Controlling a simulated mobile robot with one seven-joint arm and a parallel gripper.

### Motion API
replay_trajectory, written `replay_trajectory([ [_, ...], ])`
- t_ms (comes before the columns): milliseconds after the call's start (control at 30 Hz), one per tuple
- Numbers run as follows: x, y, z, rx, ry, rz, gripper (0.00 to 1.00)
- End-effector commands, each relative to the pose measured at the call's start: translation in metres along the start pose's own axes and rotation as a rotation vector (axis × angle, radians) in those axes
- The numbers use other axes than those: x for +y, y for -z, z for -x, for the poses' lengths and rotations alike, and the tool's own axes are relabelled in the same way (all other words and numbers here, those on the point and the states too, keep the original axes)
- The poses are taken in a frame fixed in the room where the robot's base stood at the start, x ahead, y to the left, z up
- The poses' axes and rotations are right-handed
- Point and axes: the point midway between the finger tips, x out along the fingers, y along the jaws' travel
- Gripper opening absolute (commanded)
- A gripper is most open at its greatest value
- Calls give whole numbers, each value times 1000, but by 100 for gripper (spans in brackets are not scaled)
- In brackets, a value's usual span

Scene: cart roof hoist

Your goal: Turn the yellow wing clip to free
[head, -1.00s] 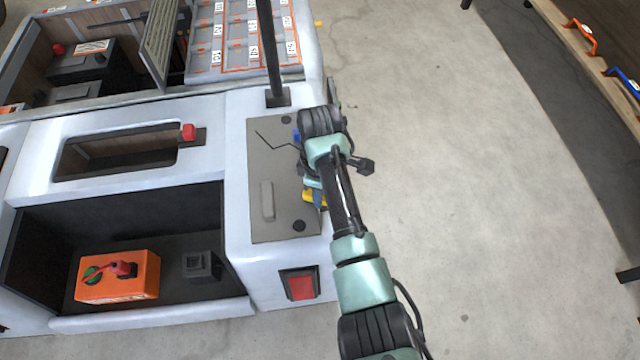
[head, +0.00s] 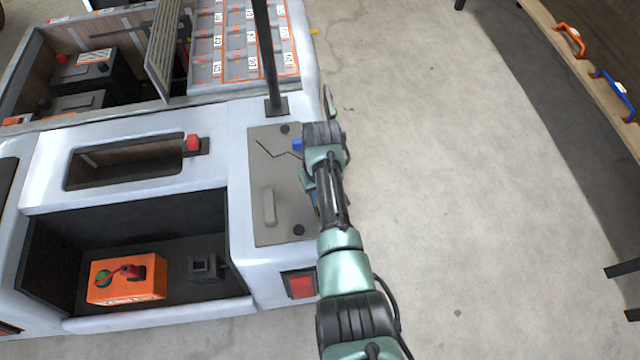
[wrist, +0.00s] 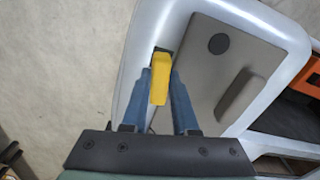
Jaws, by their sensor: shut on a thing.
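The yellow wing clip (wrist: 159,82) shows in the wrist view at the edge of the grey panel (wrist: 205,70) on the white cart. My gripper (wrist: 160,88) has its two blue fingers on either side of the clip and is shut on it. The clip's long side points roughly along the fingers. In the head view my arm hides the clip, and only a sliver of my gripper (head: 316,199) shows at the right edge of the grey panel (head: 268,190).
A black post (head: 264,60) rises behind the panel. The cart's open bay holds an orange box (head: 127,279) with a red part on top. A red light (head: 300,285) sits at the cart's corner. Concrete floor to the right is clear up to a wooden shelf (head: 590,65).

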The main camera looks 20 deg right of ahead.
Motion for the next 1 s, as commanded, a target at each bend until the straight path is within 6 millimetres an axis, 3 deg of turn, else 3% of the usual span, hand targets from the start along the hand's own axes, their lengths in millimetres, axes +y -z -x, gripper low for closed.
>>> replay_trajectory([
  [400,2,0,1,0,1,-194,0],
  [967,2,0,1,1,1,-226,0],
  [1000,2,0,1,2,1,-226,31],
])
